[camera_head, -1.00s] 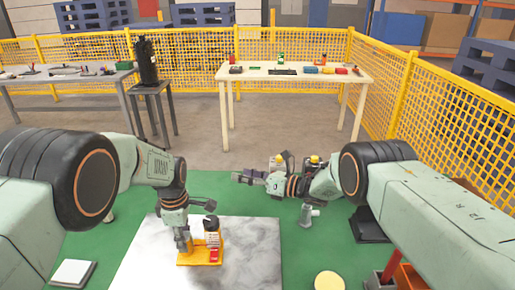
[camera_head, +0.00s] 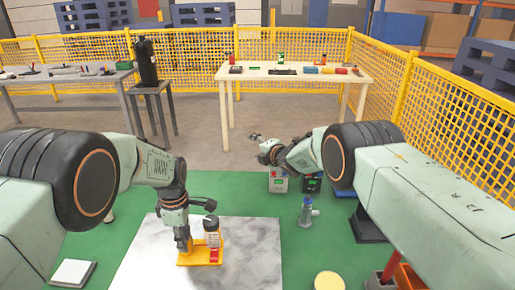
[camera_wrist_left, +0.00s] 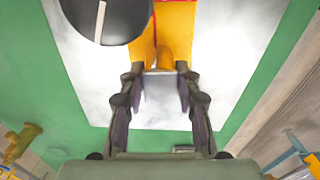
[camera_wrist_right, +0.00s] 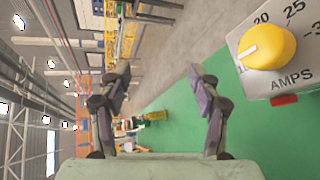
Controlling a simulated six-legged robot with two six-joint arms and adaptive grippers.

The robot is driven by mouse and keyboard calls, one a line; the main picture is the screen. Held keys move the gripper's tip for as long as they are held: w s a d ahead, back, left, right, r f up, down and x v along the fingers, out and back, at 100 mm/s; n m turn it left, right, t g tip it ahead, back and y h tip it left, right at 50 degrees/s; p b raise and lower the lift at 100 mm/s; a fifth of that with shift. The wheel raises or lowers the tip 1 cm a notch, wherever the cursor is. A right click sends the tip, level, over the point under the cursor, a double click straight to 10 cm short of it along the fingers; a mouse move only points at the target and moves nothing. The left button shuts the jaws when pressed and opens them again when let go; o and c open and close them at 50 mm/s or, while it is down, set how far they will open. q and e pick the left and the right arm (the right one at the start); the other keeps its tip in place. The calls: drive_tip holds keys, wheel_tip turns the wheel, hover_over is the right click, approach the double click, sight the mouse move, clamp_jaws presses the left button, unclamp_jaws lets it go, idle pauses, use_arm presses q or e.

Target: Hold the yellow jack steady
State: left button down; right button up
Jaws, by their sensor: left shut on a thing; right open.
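The yellow jack (camera_head: 187,261) stands on the white marbled plate (camera_head: 255,255) in the head view. It also shows in the left wrist view (camera_wrist_left: 176,30), near the top. My left gripper (camera_head: 183,246) is shut on a part of the jack at its left side; its fingers (camera_wrist_left: 160,85) meet around the yellow part in the left wrist view. A dark, white and red upright part (camera_head: 212,238) stands on the jack's right. My right gripper (camera_head: 254,137) is open and empty, raised well off the jack, to its upper right.
A white box (camera_head: 278,183) and a dark box (camera_head: 312,184) stand on the green floor below my right arm. A panel with a yellow AMPS dial (camera_wrist_right: 267,46) is close on the right in the right wrist view. A grey-blue bottle-like object (camera_head: 307,212) stands nearer.

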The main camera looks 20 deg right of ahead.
drive_tip(key=shift+w+d+m, duration=0.1)
drive_tip(key=shift+d+m, duration=0.05)
drive_tip(key=shift+m, duration=0.45)
drive_tip(key=n+g+y, duration=1.1)
drive_tip(key=n+y, duration=0.3)
drive_tip(key=n, duration=1.6)
approach(211, 220)
drive_tip(key=a, duration=0.3)
drive_tip(key=w+a, duration=0.1)
drive_tip(key=a, duration=0.6)
drive_tip(key=shift+w+f, duration=0.3)
